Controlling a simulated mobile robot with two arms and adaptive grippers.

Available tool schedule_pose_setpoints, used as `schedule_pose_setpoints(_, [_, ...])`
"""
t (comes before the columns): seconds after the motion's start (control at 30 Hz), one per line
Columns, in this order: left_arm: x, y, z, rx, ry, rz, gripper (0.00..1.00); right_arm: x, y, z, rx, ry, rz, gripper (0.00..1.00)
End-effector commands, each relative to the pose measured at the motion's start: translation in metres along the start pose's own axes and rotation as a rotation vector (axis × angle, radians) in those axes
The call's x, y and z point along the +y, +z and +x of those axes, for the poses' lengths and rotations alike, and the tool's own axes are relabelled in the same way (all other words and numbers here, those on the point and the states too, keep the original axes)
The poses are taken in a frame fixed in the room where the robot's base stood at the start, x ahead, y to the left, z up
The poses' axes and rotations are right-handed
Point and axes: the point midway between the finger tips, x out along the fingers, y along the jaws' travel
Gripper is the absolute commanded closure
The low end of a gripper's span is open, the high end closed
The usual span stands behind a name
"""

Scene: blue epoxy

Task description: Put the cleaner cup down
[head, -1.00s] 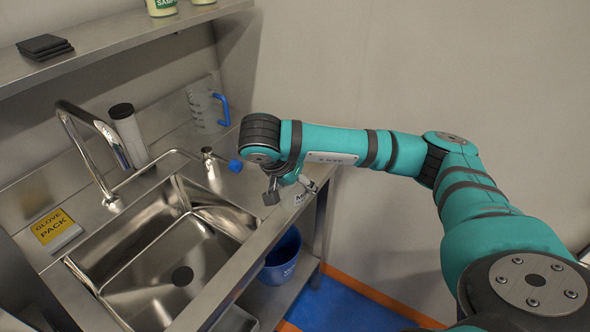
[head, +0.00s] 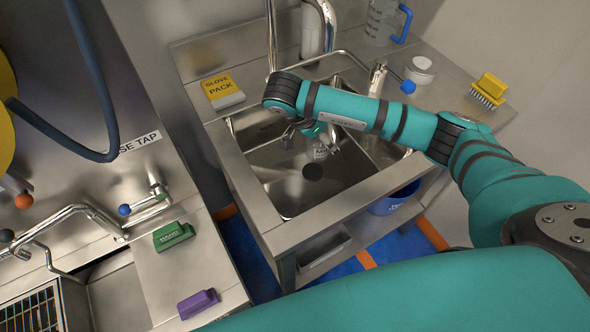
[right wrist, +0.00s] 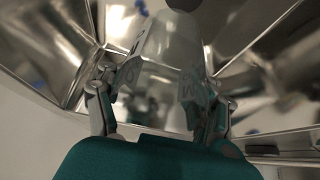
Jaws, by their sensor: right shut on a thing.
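The cup (head: 321,152), clear with dark print, is held by my right gripper (head: 316,133) over the sink basin (head: 290,195) in the head view. The right arm hides part of it. In the right wrist view the clear cup (right wrist: 165,50) sits between the two fingers of the right gripper (right wrist: 158,95), with shiny sink walls behind it. I cannot tell whether its base touches the sink floor. My left gripper is not in view.
A glove pack (head: 222,90) lies left of the sink. A jug with a blue handle (head: 383,22), a white round container (head: 420,70) and a yellow brush (head: 489,89) stand behind and right. Green (head: 173,236) and purple (head: 198,303) blocks lie on the left counter.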

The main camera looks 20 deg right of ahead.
Motion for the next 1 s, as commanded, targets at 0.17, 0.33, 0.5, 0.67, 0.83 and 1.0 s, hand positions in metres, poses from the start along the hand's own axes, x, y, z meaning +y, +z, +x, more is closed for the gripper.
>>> schedule_pose_setpoints(0.17, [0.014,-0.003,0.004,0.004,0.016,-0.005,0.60,0.002,0.018,0.029,-0.001,0.011,0.000,0.70])
schedule_pose_setpoints(0.33, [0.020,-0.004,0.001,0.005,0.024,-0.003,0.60,0.001,0.029,0.049,0.000,0.006,0.001,0.70])
schedule_pose_setpoints(0.5, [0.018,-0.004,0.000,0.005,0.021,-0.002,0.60,0.001,0.035,0.060,0.000,0.006,0.001,0.70])
schedule_pose_setpoints(0.67, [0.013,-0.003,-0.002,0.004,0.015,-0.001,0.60,0.001,0.047,0.080,-0.001,0.006,0.000,0.70])
schedule_pose_setpoints(0.83, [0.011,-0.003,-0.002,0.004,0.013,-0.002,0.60,0.000,0.050,0.086,0.000,0.002,0.000,0.70])
schedule_pose_setpoints(1.0, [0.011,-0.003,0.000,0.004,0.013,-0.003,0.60,0.000,0.051,0.087,0.000,0.002,0.000,0.70])
